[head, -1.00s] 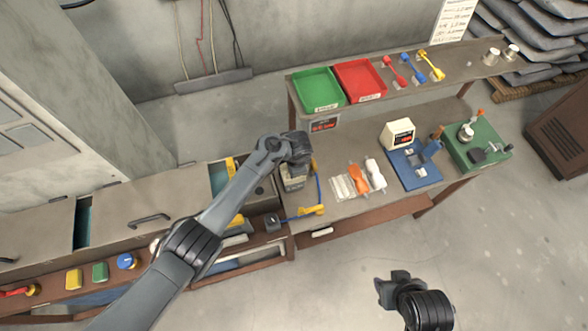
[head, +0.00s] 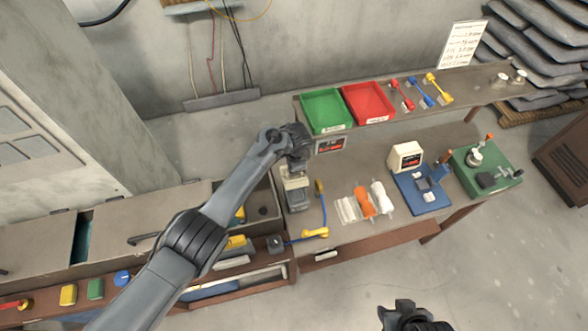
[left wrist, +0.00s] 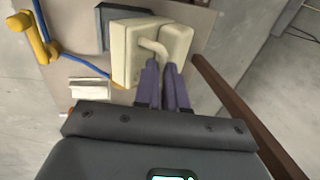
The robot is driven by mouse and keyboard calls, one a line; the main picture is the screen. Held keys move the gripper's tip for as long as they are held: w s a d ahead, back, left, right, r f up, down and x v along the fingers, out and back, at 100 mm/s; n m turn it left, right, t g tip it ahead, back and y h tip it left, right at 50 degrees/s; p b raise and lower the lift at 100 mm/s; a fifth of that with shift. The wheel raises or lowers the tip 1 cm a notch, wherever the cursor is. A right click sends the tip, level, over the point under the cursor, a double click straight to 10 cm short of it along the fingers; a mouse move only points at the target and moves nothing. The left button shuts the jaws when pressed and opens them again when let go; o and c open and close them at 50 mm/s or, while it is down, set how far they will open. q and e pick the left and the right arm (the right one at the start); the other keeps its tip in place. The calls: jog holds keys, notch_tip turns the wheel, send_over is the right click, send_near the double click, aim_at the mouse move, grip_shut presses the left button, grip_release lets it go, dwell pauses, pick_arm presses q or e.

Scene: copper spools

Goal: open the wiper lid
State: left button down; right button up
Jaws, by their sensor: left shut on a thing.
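The wiper is a small cream and grey box (head: 298,200) at the left end of the bench. In the left wrist view its cream lid (left wrist: 122,50) fills the upper middle, with a curved cream handle (left wrist: 154,46) on it. My left gripper (left wrist: 161,68) is shut on this handle, its purple fingers close together there. In the head view the left gripper (head: 298,162) is at the far side of the wiper and hides part of it. How far the lid stands open is unclear. My right gripper (head: 392,312) is at the bottom edge, away from the bench; its fingers are not clear.
A blue cable with a yellow handset (head: 315,233) lies just right of the wiper. White and orange spools (head: 364,202) lie further right, then a blue fixture (head: 424,188) and a green one (head: 486,170). Green (head: 326,111) and red (head: 368,102) trays stand on the back shelf.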

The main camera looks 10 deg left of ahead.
aim_at(295, 178)
pick_arm(q)
jog(key=shift+s+f, duration=0.2)
jog(key=shift+f, duration=0.25)
jog(key=c, duration=1.2)
grip_release()
jog(key=shift+s, duration=0.1)
jog(key=shift+w+r, duration=0.2)
jog(key=shift+r, duration=0.05)
jog(key=shift+s+d+r, duration=0.1)
jog(key=shift+r, duration=0.4)
jog(key=p+v, duration=0.2)
jog(key=v, duration=0.7)
jog(key=shift+r, duration=0.35)
